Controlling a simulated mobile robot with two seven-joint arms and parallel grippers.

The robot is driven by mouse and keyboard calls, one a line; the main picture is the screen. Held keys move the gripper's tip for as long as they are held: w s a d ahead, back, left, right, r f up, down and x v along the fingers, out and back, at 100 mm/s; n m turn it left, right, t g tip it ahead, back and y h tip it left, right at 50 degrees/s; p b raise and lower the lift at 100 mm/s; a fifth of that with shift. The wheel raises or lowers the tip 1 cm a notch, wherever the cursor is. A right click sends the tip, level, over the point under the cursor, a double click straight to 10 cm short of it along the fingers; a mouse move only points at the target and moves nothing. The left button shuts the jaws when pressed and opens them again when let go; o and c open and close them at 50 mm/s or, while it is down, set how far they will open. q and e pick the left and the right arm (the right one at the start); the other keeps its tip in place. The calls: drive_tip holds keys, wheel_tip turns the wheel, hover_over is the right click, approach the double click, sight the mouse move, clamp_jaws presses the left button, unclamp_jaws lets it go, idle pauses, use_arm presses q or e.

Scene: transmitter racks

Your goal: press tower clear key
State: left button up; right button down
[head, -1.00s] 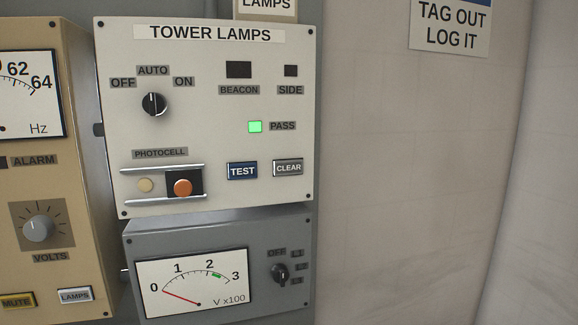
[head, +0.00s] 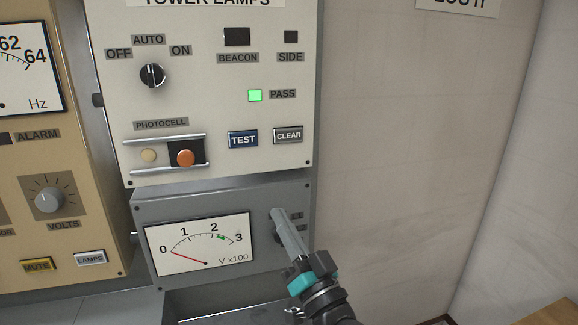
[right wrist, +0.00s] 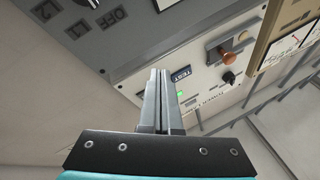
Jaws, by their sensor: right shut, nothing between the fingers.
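The grey CLEAR key (head: 288,135) is on the TOWER LAMPS panel (head: 215,112), right of the blue TEST key (head: 242,139). The green PASS lamp (head: 254,95) above them is lit. My right gripper (head: 276,212) is shut and empty, in front of the grey meter panel, below the CLEAR key and apart from it in the picture. In the right wrist view its closed fingers (right wrist: 161,75) point toward the panels. The TEST key (right wrist: 181,74) shows there just beside the fingertips; I cannot make out the CLEAR key there. My left gripper is not in view.
The grey meter panel (head: 150,215) is below, its selector knob partly hidden by my right gripper. A tan panel (head: 85,190) with MUTE and LAMPS keys stands at the left.

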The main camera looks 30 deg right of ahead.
sight(289, 135)
drive_tip(key=s+d+r+m+t+h, duration=0.1)
drive_tip(key=s+r+t, duration=0.1)
drive_tip(key=r, duration=0.3)
drive_tip(key=s+d+r+m+t+h, duration=0.1)
drive_tip(key=s+r+m+t+h, duration=0.1)
drive_tip(key=r, duration=0.4)
drive_tip(key=shift+s+d+r+m, duration=0.25)
drive_tip(key=shift+s+r+m, duration=0.05)
drive_tip(key=shift+s, duration=0.1)
drive_tip(key=shift+w+d+b, duration=0.25)
drive_tip(key=shift+w+d, duration=0.1)
drive_tip(key=shift+w, duration=1.1)
drive_tip(key=shift+w+d+b, duration=0.25)
drive_tip(key=shift+w+d, duration=0.1)
drive_tip(key=shift+w, duration=1.05)
drive_tip(key=shift+w+d+b, duration=0.25)
drive_tip(key=shift+w+d, duration=0.1)
drive_tip(key=shift+w, duration=1.1)
drive_tip(key=shift+w+f, duration=0.1)
drive_tip(key=shift+w, duration=0.05)
drive_tip(key=shift+w+d, duration=0.1)
drive_tip(key=shift+w, duration=0.2)
